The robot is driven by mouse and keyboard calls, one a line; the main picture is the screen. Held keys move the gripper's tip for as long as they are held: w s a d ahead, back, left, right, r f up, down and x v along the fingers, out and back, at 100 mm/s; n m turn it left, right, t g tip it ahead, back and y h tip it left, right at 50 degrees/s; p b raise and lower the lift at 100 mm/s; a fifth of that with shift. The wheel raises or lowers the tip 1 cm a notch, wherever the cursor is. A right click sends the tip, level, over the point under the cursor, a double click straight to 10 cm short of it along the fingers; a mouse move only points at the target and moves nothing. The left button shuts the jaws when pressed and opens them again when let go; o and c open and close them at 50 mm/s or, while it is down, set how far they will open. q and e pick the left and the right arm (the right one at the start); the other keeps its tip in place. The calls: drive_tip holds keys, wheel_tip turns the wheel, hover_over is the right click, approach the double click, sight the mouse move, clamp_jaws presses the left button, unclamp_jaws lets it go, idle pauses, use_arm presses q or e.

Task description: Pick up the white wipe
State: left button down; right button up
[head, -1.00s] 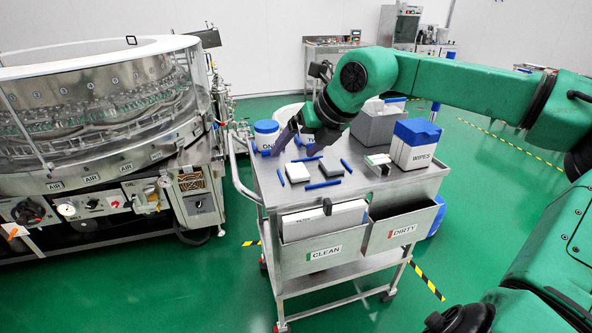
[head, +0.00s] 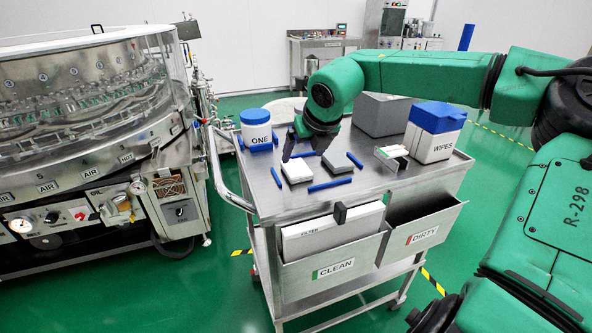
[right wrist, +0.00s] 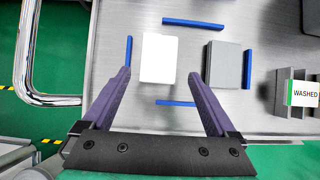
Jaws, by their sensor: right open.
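The white wipe (head: 297,170) is a small flat block lying on the steel cart top, framed by blue strips. In the right wrist view the wipe (right wrist: 158,58) lies ahead of the fingertips, between their lines and nearer the left finger. My right gripper (head: 304,158) is just behind and above the wipe in the head view; in the right wrist view my right gripper (right wrist: 158,82) is open, with two purple fingers apart and nothing between them. A grey block (head: 341,162) lies to the right of the wipe. My left gripper is not identifiable.
On the cart top (head: 335,198) stand a blue-lidded tub (head: 257,130), a grey bin (head: 385,114), a WIPES box (head: 434,132) and a small labelled holder (head: 391,157). CLEAN (head: 335,268) and DIRTY (head: 422,238) bins hang in front. The rotary washer (head: 85,120) stands at left.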

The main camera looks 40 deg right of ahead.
sight(296, 167)
drive_tip(key=p+x, duration=0.1)
drive_tip(key=x, duration=0.6)
drive_tip(key=shift+w+f, duration=0.1)
drive_tip(key=shift+w, duration=0.05)
drive_tip(key=shift+a, duration=0.1)
drive_tip(key=c, duration=1.1)
wheel_tip(296, 167, up, 20)
drive_tip(key=p, duration=0.1)
drive_tip(key=o, duration=0.6)
drive_tip(key=c, duration=0.4)
drive_tip(key=shift+c, duration=0.4)
